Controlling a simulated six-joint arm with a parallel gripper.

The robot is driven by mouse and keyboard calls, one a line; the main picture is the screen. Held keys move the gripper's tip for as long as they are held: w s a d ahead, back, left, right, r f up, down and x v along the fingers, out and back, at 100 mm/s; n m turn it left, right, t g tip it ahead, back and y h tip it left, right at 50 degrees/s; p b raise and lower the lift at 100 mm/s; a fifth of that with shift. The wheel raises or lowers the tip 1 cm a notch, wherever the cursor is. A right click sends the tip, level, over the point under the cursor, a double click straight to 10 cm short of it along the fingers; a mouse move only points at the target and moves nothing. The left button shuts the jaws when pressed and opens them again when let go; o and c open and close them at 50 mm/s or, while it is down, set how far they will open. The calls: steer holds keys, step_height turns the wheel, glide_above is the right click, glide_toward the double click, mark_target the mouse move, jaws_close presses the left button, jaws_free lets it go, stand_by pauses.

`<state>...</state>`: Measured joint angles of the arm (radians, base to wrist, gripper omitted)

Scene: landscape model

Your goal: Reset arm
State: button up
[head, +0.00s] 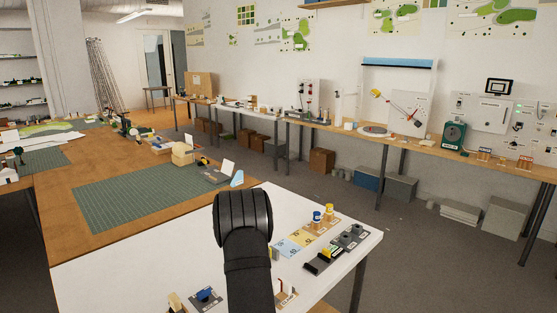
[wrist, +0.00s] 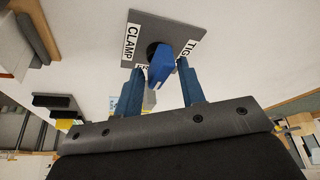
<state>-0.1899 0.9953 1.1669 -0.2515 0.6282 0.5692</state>
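My gripper (wrist: 160,66) shows in the wrist view with its two blue fingers spread apart. A blue clamp handle (wrist: 162,64) on a dark round hub stands on a grey plate (wrist: 172,22) just beyond the fingertips, roughly in line with the gap. I see space on both sides of the handle, but cannot tell the exact depth between it and the fingertips. The plate carries white labels, "CLAMP" and one partly hidden, starting "TIG". In the head view, a small dark plate (head: 196,304) with a blue part sits at the white table's front. My gripper cannot be made out there.
The white tabletop (head: 120,275) holds coloured cards, yellow and blue small items (head: 329,211) and a black block tray (head: 324,262) at right. A green cutting mat (head: 135,198) lies on the wooden table behind. A long bench (head: 430,146) with panels lines the wall.

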steer(key=shift+n+y, duration=0.4)
steer(key=shift+n, duration=0.5)
